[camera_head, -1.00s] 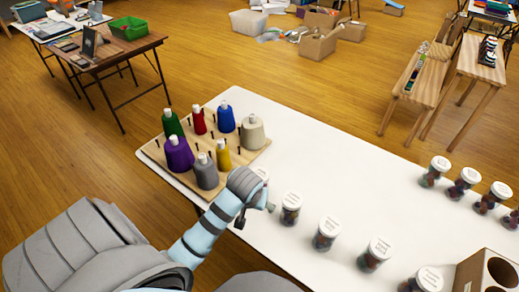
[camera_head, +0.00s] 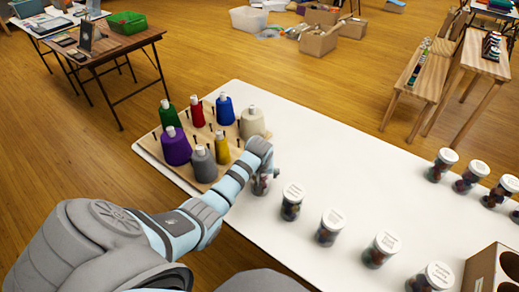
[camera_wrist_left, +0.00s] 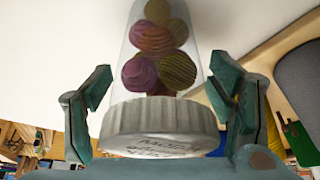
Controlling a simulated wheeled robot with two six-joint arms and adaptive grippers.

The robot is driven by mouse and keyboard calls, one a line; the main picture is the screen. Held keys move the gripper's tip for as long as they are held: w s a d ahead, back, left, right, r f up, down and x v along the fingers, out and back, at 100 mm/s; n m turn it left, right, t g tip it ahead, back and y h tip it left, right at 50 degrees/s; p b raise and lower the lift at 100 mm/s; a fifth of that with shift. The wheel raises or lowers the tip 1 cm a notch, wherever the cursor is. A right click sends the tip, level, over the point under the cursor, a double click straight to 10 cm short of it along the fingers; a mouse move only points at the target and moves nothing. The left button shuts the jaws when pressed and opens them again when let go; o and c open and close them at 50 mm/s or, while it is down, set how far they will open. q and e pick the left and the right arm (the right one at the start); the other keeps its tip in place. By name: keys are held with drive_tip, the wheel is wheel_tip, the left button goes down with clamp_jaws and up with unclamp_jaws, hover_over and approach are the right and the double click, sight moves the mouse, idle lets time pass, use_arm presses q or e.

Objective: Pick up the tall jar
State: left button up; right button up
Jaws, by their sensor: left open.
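A clear jar with a ribbed white lid (camera_wrist_left: 160,127) and round, striped, coloured contents stands between the fingers of my left gripper (camera_wrist_left: 163,90) in the left wrist view. The fingers are open, with a gap visible on each side of the jar. In the head view my left gripper (camera_head: 266,172) is at this jar (camera_head: 260,187), at the left end of the front row, and hides most of it. I cannot tell from the head view whether it is taller than its neighbours. My right gripper is not in view.
More white-lidded jars stand on the white table (camera_head: 330,160): a front row from the nearest jar (camera_head: 291,202) and a group at right (camera_head: 441,165). A wooden rack (camera_head: 158,145) of coloured thread cones is close behind my left arm. A wooden holder with round holes (camera_head: 492,272) is at lower right.

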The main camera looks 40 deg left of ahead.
use_arm(q)
drive_tip(key=shift+w+f, duration=0.1)
drive_tip(key=shift+f, duration=0.2)
drive_tip(key=shift+r, duration=0.1)
drive_tip(key=shift+c, duration=0.6)
drive_tip(key=c, duration=1.1)
drive_tip(key=shift+o, duration=0.2)
